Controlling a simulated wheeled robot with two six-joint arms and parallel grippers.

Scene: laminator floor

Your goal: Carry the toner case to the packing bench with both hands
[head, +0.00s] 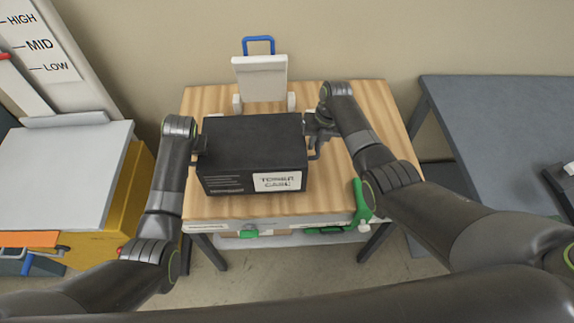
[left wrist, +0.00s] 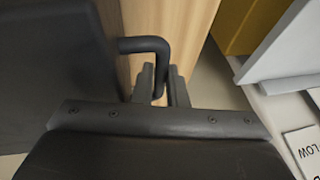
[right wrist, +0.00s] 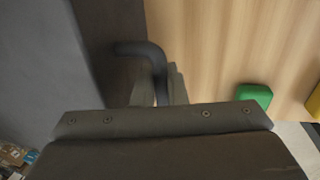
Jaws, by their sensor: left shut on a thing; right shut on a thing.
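The toner case (head: 250,140) is a black box with a white label on its front, in the middle of the head view, over the wooden table. A handle sticks out on each side. My left gripper (head: 197,146) is shut on the left handle, a bent black bar that shows in the left wrist view (left wrist: 150,44). My right gripper (head: 312,130) is shut on the right handle, which shows in the right wrist view (right wrist: 146,50). I cannot tell whether the case rests on the table or is slightly above it. The packing bench is not clearly identified by any label.
The wooden table (head: 350,195) has a white stand with a blue handle (head: 260,78) behind the case and green parts (head: 361,203) at its front edge. A grey table (head: 510,130) stands at right, mostly bare. A yellow cabinet with a grey top (head: 60,170) stands at left.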

